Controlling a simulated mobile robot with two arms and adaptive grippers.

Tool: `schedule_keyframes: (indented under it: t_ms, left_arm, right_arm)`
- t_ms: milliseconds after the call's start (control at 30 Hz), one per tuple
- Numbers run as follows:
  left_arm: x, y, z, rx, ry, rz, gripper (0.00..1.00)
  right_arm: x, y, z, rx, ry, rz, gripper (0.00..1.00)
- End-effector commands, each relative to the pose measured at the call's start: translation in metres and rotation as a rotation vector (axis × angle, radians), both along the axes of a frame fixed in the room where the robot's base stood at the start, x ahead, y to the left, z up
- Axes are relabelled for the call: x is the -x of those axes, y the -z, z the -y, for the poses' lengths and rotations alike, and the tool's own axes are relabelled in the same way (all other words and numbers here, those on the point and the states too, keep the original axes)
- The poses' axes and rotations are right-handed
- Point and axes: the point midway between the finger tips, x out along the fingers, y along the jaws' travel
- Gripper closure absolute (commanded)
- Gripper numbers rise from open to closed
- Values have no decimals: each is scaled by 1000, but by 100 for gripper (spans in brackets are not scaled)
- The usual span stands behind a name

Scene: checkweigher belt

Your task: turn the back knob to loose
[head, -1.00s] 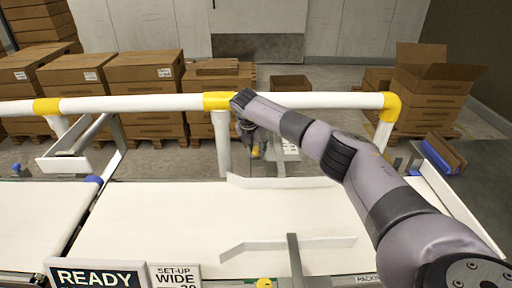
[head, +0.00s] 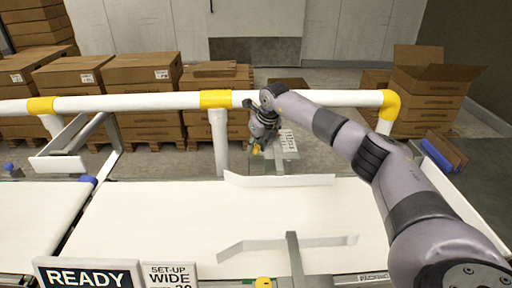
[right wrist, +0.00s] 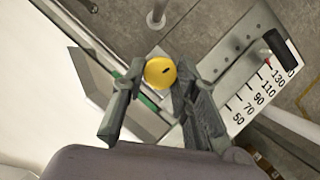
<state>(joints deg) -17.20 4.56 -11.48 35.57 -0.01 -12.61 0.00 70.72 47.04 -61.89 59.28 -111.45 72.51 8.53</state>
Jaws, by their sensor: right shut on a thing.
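The back knob is yellow and round, with a small dark mark on its face. It shows between my fingers in the right wrist view (right wrist: 160,72), and a little of it shows in the head view (head: 256,149). My right gripper (head: 260,142) points down behind the belt. It is shut on the back knob, with one finger on each side (right wrist: 157,88). A bracket with a printed scale (right wrist: 257,98) reading 50 to 130 stands beside the knob. No loose or tight wording is readable. My left gripper is not in view.
A second yellow knob (head: 264,283) is at the belt's front edge. Two pale guide rails (head: 280,181) lie above the white belt (head: 170,215). A white and yellow rail (head: 150,103) runs behind, close to my right arm. READY and WIDE signs stand in front.

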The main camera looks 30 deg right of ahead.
Motion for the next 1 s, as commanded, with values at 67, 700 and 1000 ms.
schedule_keyframes:
  t_ms: [67, 700, 1000]
  left_arm:
    - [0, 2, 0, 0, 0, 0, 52]
    - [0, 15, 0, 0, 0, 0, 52]
    - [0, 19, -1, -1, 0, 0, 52]
  right_arm:
    - [-1, -1, 2, -1, -68, 4, 100]
    - [-3, -1, 5, 1, -613, 5, 100]
    - [-3, -2, 6, 2, -739, 4, 100]
